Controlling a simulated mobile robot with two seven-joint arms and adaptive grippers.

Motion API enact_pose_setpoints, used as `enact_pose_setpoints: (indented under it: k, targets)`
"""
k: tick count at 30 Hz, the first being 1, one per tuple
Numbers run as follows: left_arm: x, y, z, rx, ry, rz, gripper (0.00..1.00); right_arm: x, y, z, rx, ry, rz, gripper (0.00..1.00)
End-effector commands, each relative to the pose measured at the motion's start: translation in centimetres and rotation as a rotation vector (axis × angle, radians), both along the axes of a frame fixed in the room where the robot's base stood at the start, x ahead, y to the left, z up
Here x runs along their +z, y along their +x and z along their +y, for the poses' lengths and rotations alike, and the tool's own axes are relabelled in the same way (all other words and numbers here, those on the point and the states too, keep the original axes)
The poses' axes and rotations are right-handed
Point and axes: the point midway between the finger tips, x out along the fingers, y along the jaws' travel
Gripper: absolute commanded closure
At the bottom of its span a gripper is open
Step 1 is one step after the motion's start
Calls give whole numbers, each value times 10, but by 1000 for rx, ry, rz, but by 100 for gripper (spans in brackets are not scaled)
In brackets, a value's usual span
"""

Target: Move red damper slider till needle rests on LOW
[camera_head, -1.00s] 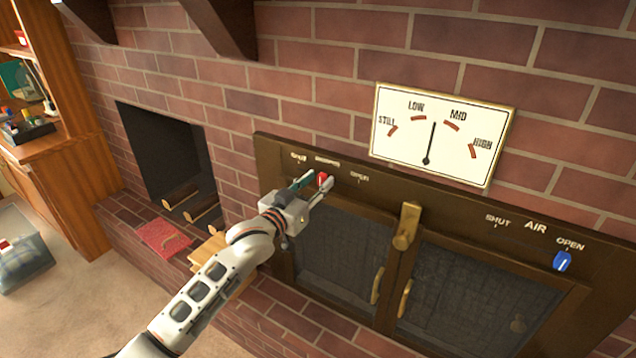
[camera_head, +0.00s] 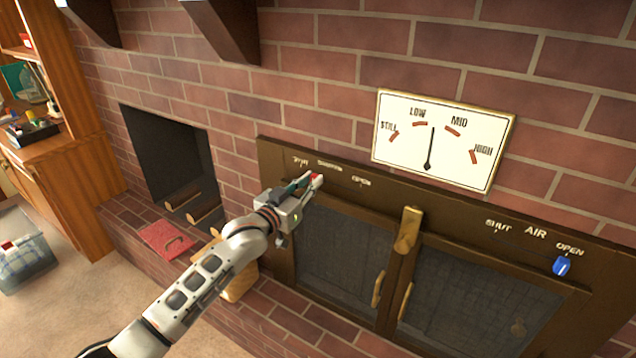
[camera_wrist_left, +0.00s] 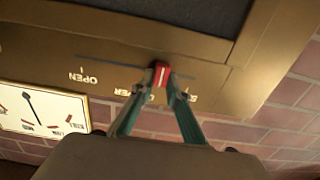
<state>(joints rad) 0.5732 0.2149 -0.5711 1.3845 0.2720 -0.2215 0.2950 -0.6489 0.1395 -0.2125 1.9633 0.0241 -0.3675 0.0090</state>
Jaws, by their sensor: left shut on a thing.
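The red damper slider (camera_head: 317,177) sits on a slot in the brass panel, between the SHUT and OPEN labels. It also shows in the left wrist view (camera_wrist_left: 161,74), at the fingertips. My left gripper (camera_head: 311,183) is shut on it, and the fingers partly hide it in the head view. The white gauge (camera_head: 405,165) hangs on the bricks above the panel. Its black needle (camera_head: 431,146) points nearly straight up, between the LOW and MID marks. My right gripper is not in view.
A blue AIR slider (camera_head: 562,266) is at the panel's right, near its OPEN label. Glass doors (camera_head: 345,250) with brass handles and a brass latch (camera_head: 408,230) lie below the panel. A red mat (camera_head: 167,240) lies on the brick ledge at left.

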Motion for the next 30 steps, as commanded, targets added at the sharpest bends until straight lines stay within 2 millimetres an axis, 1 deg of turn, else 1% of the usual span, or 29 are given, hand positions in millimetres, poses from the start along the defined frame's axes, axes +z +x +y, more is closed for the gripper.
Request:
enact_pose_setpoints:
  k: [5,6,8,20,23,25,30]
  targets:
    - [-1,-1,-2,-2,-1,0,100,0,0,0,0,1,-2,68]
    - [-1,-1,-2,-2,-1,0,82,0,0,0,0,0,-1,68]
    - [-1,-1,-2,-2,-1,0,68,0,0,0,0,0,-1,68]
    - [-1,-3,-1,-2,-1,0,68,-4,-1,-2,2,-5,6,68]
    - [-2,-10,3,-2,-1,0,68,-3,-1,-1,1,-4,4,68]
    - [-2,-18,7,-2,-1,0,68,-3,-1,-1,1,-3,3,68]
    - [-2,-45,21,-2,0,0,68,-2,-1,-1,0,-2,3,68]
